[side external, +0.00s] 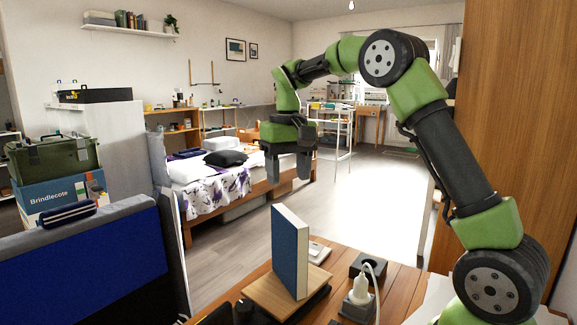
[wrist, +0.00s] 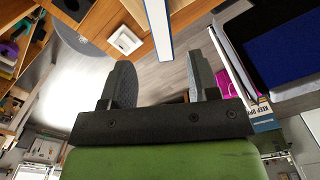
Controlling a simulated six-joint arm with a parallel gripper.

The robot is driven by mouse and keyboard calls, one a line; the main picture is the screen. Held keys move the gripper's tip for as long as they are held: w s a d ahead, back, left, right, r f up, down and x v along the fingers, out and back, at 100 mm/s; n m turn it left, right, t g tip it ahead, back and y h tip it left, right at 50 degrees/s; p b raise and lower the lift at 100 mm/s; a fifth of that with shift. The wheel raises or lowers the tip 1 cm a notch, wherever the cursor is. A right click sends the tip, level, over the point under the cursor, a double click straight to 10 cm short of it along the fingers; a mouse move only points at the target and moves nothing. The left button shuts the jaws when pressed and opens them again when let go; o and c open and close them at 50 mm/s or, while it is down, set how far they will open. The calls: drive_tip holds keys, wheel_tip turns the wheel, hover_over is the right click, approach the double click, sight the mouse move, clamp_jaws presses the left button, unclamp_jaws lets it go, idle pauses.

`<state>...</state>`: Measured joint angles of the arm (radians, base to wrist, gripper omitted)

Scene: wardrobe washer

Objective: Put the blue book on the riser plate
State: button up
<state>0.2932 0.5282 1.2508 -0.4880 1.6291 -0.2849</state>
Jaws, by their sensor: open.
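The blue book (side external: 286,252) stands upright on a square wooden plate (side external: 262,300), which looks like the riser plate, on the wooden table. Its blue cover and pale page edge show in the side view. My gripper (side external: 288,178) is above the book, fingers pointing down, open and empty, with a clear gap to the book's top. In the wrist view the narrow edge of the book (wrist: 158,28) shows ahead of the gripper (wrist: 160,80), between the lines of its two spread fingers and apart from them.
A white plug in a socket block (side external: 358,298) with a cable is right of the plate. A small white device (side external: 319,252) lies behind the book. A dark blue panel (side external: 85,265) stands at left, and a wooden cabinet (side external: 510,100) at right. The air around my gripper is clear.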

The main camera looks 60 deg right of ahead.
drive_tip(key=s+a+r+n+t, duration=0.1)
drive_tip(key=s+a+r+t, duration=0.3)
drive_tip(key=s+a+r, duration=0.45)
drive_tip(key=s+a+f+t+y, duration=0.1)
drive_tip(key=s+a+f, duration=0.1)
drive_tip(key=s, duration=0.3)
drive_tip(key=s+a+f+t+y, duration=0.1)
drive_tip(key=s+a+f+t, duration=0.1)
drive_tip(key=s, duration=0.4)
drive_tip(key=shift+a+f+n, duration=0.25)
drive_tip(key=shift+f+n, duration=0.05)
drive_tip(key=shift+f, duration=0.2)
